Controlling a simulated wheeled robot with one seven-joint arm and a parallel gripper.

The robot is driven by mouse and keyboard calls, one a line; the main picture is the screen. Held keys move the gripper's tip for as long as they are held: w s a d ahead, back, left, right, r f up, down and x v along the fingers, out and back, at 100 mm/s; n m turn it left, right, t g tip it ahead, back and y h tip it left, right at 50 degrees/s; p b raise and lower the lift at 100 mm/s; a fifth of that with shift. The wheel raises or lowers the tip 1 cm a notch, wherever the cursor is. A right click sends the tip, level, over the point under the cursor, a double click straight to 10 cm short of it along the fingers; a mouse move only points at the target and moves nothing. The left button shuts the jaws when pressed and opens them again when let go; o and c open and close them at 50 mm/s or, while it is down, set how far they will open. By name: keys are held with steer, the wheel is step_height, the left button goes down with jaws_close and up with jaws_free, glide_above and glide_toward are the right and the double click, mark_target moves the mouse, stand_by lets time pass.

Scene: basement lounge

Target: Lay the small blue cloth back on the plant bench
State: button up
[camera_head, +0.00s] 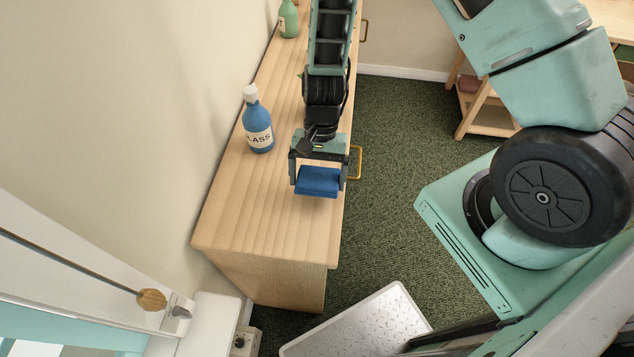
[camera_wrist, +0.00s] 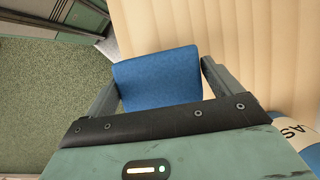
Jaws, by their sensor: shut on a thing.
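The small blue cloth (camera_head: 318,182) is a folded pad held between the two fingers of my gripper (camera_head: 317,178). It hangs over the light wooden cabinet top, near the front edge; I cannot tell whether it touches the wood. In the wrist view the cloth (camera_wrist: 158,76) spans the gap between the fingers of my gripper (camera_wrist: 160,88), with wood on one side and green carpet on the other. A wooden stand with a lower shelf (camera_head: 489,118) is at the upper right; I cannot tell whether it or the cabinet is the plant bench.
The long cabinet (camera_head: 270,225) has brass handles on its front. A blue bottle (camera_head: 257,122) stands left of my gripper, and a green bottle (camera_head: 288,18) stands farther back. The cabinet's near end is bare. Dark green carpet (camera_head: 395,140) is clear beside the cabinet.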

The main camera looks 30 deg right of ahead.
steer(key=shift+f+p, duration=0.3)
steer(key=shift+f, duration=1.7)
steer(key=shift+f, duration=0.1)
steer(key=o, duration=0.7)
steer(key=b+v, duration=0.2)
steer(key=v, duration=1)
step_height(320, 180, up, 13)
steer(key=n+t+h, duration=0.1)
steer(key=n, duration=0.7)
glide_above(318, 186)
steer(key=s+a, duration=0.1)
steer(key=a, duration=0.3)
steer(key=s+r+n+t, duration=0.1)
steer(key=s+r+n, duration=0.1)
steer(key=s, duration=0.1)
steer(key=s+r+n+t, duration=0.1)
steer(key=s+r+n, duration=0.1)
steer(key=s, duration=0.1)
steer(key=s+a+r+n+h, duration=0.1)
steer(key=s+r+n, duration=0.1)
steer(key=s+n, duration=0.1)
steer(key=shift+s+a+r+t, duration=0.1)
steer(key=shift+s+r+t, duration=0.25)
steer(key=shift+s, duration=0.2)
